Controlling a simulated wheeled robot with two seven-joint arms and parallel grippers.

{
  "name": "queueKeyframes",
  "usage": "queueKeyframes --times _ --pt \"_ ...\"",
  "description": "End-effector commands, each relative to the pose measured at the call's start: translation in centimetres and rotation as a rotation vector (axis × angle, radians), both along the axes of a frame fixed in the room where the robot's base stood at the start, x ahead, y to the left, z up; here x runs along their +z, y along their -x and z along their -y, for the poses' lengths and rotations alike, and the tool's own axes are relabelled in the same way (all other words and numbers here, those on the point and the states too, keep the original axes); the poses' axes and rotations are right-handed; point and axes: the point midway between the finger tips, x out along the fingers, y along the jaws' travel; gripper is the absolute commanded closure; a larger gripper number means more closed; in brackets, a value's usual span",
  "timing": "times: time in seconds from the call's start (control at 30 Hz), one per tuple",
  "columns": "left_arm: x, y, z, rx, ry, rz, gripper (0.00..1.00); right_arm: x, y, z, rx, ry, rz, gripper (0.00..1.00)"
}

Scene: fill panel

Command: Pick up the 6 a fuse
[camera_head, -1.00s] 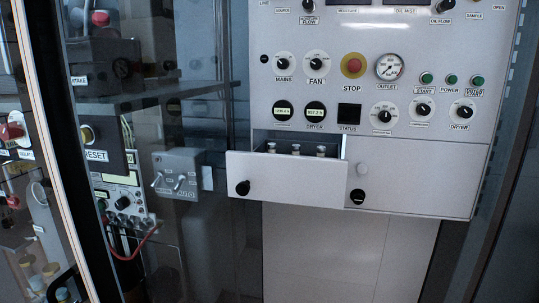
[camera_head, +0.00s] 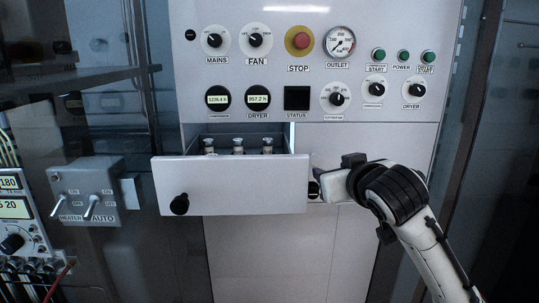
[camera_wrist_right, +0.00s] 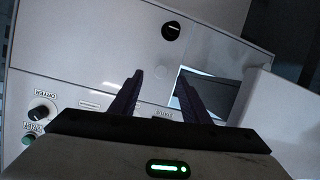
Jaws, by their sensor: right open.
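Three small fuses with pale caps stand in a row in the open drawer (camera_head: 232,190): a left one (camera_head: 209,147), a middle one (camera_head: 238,147) and a right one (camera_head: 267,146). Their ratings cannot be read, so I cannot tell which is the 6 A fuse. Their lower parts are hidden by the drawer front. My right gripper (camera_head: 320,182) is just right of the drawer front, before the closed panel. In the right wrist view its two dark fingers (camera_wrist_right: 160,92) are apart with nothing between them. No fuse can be made out there. My left gripper is not in view.
The drawer front has a black knob (camera_head: 179,204). A closed white panel (camera_head: 365,146) is to its right; its black knob shows in the right wrist view (camera_wrist_right: 171,31). Dials and a red stop button (camera_head: 299,41) are above. A grey switch box (camera_head: 87,192) is at left.

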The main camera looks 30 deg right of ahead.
Motion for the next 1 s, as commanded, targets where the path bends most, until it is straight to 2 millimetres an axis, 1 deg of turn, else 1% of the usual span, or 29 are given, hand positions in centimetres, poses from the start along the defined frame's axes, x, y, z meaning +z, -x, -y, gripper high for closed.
queueKeyframes --times 0.03,0.1,0.17,0.2,0.33,0.4,0.5,0.67,0.9,1.0 --pt "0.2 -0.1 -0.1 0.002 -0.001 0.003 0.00 3.0 -0.5 0.1 0.006 0.000 0.037 0.57" --pt "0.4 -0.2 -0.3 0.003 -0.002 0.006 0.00 5.7 -1.4 -0.4 0.042 -0.009 0.052 0.57" --pt "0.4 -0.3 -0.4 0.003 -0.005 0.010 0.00 7.3 -2.5 -1.0 0.094 -0.013 0.042 0.57" --pt "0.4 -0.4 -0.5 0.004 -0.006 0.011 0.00 7.8 -3.4 -1.6 0.139 -0.017 0.021 0.57" --pt "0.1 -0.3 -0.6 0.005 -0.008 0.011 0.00 8.1 -5.8 -3.1 0.285 -0.056 -0.066 0.57" --pt "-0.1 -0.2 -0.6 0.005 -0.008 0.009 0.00 8.2 -6.4 -3.5 0.344 -0.089 -0.101 0.57" --pt "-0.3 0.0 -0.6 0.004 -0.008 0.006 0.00 8.5 -6.8 -3.7 0.398 -0.137 -0.132 0.57" --pt "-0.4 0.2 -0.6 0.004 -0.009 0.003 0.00 8.6 -7.4 -3.8 0.438 -0.182 -0.150 0.57" --pt "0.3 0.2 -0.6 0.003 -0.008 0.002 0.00 6.9 -10.5 -4.0 0.443 -0.189 -0.153 0.57" --pt "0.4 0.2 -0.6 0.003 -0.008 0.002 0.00 6.5 -11.3 -4.0 0.443 -0.188 -0.151 0.57"
